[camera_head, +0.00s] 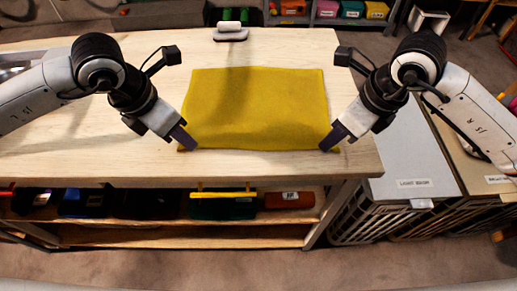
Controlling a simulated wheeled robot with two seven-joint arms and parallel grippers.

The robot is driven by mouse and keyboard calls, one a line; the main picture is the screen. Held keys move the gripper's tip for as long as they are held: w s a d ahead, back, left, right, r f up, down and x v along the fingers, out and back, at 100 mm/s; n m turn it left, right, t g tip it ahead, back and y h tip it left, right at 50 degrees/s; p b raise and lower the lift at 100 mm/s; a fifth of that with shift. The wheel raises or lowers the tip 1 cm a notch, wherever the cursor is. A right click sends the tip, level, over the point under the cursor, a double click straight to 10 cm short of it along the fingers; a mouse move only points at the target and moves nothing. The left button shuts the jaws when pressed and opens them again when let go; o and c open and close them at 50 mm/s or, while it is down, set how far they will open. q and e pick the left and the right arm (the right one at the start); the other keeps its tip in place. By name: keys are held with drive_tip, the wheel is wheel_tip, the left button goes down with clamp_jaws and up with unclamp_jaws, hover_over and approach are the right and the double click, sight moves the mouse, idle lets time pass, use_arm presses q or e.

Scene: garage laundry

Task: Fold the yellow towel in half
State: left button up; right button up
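The yellow towel (258,105) lies spread flat on the wooden table, a wide rectangle with its near edge close to the table's front. My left gripper (188,143) is at the towel's near left corner. My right gripper (331,142) is at the near right corner. Both grippers point down and inward, with their dark fingertips at the cloth. A small bit of yellow shows beside each set of fingertips. The fingers are too small to tell whether they are open or shut on the cloth.
The wooden table (60,150) is bare to the left of the towel. Lidded bins (412,150), one labelled "LIGHT WASH", stand to the right. Shelves below the table hold toolboxes, one with a yellow handle (222,194).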

use_arm(q)
drive_tip(key=shift+s, duration=0.1)
clamp_jaws()
use_arm(e)
clamp_jaws()
use_arm(q)
drive_tip(key=shift+f, duration=0.1)
use_arm(e)
drive_tip(key=shift+s+f, duration=0.1)
